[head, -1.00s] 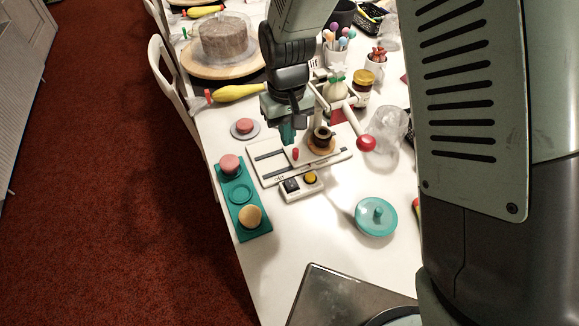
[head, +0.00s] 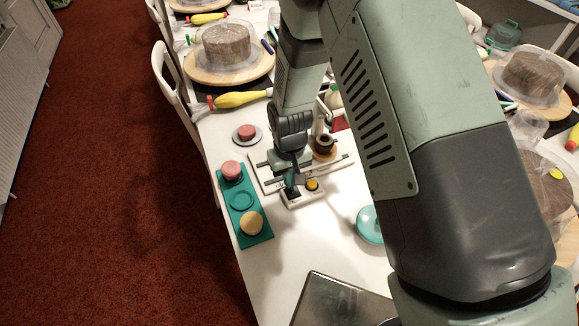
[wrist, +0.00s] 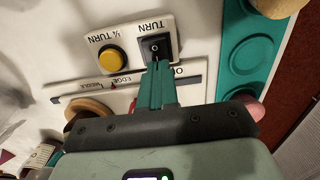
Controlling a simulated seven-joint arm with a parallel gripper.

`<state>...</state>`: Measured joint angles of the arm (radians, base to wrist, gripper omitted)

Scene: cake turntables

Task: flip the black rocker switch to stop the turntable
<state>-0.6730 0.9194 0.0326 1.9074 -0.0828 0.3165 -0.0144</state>
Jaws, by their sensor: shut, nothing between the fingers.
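My gripper (wrist: 158,66) is shut and empty. Its teal fingertips are at the lower edge of the rocker in the wrist view; I cannot tell whether they touch it. In the head view my gripper (head: 291,186) points down over the box. A small wooden disc (head: 325,154) with a dark pot stands behind the box.
A teal tray (head: 240,199) with a pink and a tan round piece lies left of the box. A teal lid (head: 369,226) lies to the right, partly behind my arm. A dark metal plate (head: 340,300) is at the front.

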